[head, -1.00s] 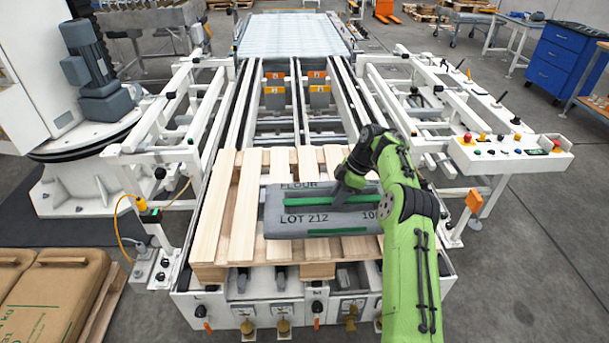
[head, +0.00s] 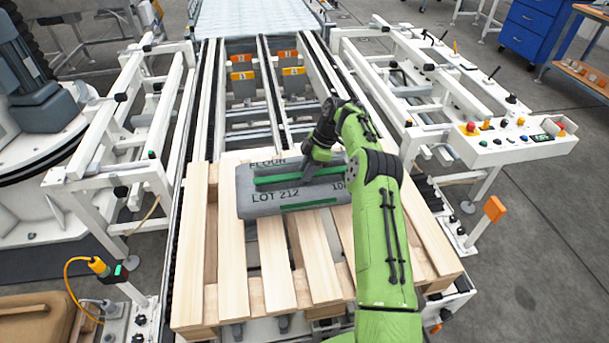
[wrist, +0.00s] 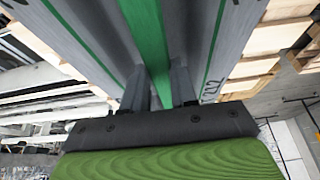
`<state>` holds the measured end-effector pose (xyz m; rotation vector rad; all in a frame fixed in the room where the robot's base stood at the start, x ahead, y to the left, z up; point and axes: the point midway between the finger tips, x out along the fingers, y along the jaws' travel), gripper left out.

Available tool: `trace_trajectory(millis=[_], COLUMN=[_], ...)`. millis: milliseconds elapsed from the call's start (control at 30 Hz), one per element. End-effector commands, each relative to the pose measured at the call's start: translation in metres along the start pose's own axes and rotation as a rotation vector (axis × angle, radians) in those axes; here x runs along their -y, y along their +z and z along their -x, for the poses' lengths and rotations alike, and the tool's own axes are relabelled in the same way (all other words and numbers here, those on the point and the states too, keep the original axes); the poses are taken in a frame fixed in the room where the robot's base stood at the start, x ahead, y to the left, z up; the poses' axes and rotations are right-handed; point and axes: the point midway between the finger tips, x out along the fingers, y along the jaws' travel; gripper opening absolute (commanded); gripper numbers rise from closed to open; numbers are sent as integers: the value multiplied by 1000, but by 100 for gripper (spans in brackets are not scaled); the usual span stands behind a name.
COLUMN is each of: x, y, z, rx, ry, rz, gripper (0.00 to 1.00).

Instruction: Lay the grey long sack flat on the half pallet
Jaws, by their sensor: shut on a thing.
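The grey long sack (head: 262,203), printed "FLOUR" and "LOT 212" with green stripes, is over the far part of the wooden half pallet (head: 232,270). It looks roughly level; I cannot tell whether it touches the slats. My gripper (head: 308,170) is shut on the sack from above. In the wrist view the fingers (wrist: 160,88) press against the grey sack (wrist: 205,25) beside its green stripe. The sack's right end is partly hidden behind my green arm.
The pallet sits on a white roller conveyor frame (head: 185,150). A control panel (head: 515,140) stands at the right. A brown sack (head: 35,318) lies at the lower left. The near pallet slats are bare.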

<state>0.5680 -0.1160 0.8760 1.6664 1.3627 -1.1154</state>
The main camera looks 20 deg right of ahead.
Motion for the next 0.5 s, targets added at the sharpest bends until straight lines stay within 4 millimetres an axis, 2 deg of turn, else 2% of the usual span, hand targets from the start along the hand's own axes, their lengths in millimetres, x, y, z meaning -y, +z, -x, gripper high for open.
trace_trajectory(millis=[267, 400, 500], x=[-2, -2, -2], y=[12, 21, 24], z=[-30, -53, -61], rx=[-1, -2, -1], ry=[7, 7, 9], rz=[5, 4, 6], gripper=[0, 0, 0])
